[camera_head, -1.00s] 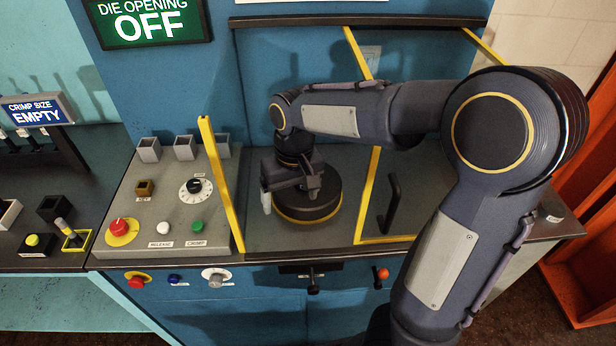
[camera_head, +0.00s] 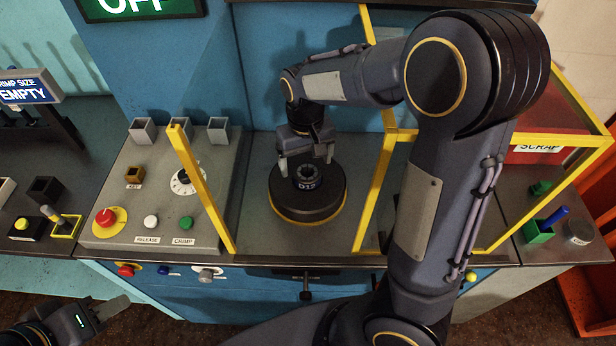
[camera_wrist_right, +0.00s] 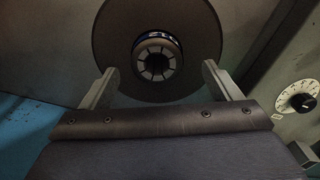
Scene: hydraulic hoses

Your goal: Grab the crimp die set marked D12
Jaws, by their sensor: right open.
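The crimp die set (camera_head: 307,183) is a dark ring of segments around a central hole, with a blue band that seems to read D12. It stands on the round black, yellow-edged pedestal (camera_head: 318,212) inside the crimper. My right gripper (camera_head: 306,163) is open above it, with the fingers to either side. In the right wrist view, the die set (camera_wrist_right: 157,58) shows between the two spread fingertips (camera_wrist_right: 159,69), with gaps on both sides. My left gripper (camera_head: 100,312) is low at the left, away from the machine; its finger opening is unclear.
Yellow guard posts (camera_head: 203,190) flank the pedestal bay, with a yellow frame (camera_head: 388,185) to its right. The sloped control panel (camera_head: 160,205) with buttons and a dial is at the left. A red scrap bin (camera_head: 538,152) is at the right.

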